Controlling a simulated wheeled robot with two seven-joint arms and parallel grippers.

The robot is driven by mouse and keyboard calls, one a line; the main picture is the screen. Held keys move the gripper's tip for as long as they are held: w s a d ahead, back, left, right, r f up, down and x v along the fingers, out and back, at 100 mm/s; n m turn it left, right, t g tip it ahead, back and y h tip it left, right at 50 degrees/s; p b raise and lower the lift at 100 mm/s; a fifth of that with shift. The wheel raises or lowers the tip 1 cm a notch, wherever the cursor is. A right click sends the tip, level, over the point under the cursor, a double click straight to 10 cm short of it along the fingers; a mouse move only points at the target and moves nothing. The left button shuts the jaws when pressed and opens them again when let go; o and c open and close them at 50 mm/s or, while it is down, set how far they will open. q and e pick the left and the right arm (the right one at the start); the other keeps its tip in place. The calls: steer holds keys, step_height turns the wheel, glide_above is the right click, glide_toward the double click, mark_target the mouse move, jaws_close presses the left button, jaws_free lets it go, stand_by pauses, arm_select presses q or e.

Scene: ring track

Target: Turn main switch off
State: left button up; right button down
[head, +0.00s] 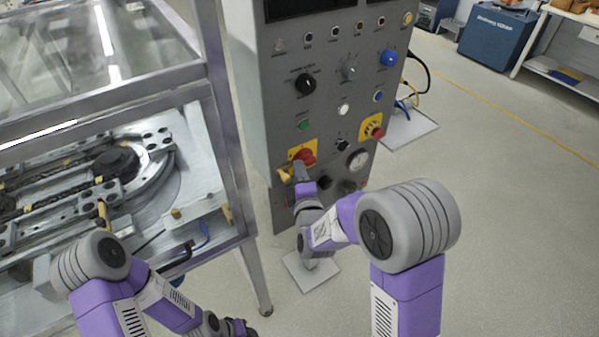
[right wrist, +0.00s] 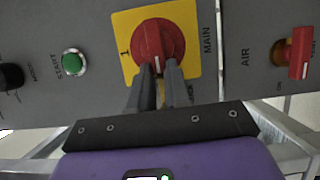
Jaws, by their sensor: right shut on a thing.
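The main switch is a red rotary knob (right wrist: 150,38) on a yellow plate (right wrist: 125,25), with MAIN printed beside it in the right wrist view. It also shows low on the grey control panel in the head view (head: 304,157). My right gripper (right wrist: 159,72) is shut on the knob's handle, one dark finger on each side. A white line on the handle lies between the fingertips. In the head view the right gripper (head: 301,169) is at the knob, partly covering it. My left gripper (head: 240,329) is at the bottom edge, away from the panel, its fingers unclear.
A red AIR switch (right wrist: 302,58) and a green START button (right wrist: 73,62) flank the knob. A pressure gauge (head: 358,160) is to its right. A metal-framed machine (head: 215,130) stands left of the panel. Open floor (head: 500,200) lies to the right.

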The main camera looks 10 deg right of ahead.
steer(key=c, duration=1.1)
jaws_free()
steer(key=shift+d+r, duration=0.15)
steer(key=shift+r, duration=0.05)
steer(key=shift+s+a+f+b, duration=0.15)
steer(key=shift+s+b, duration=1.6)
steer(key=shift+s, duration=0.05)
steer(key=shift+s+a+f+b, duration=0.1)
steer(key=shift+s+b, duration=1.6)
steer(key=shift+s, duration=0.1)
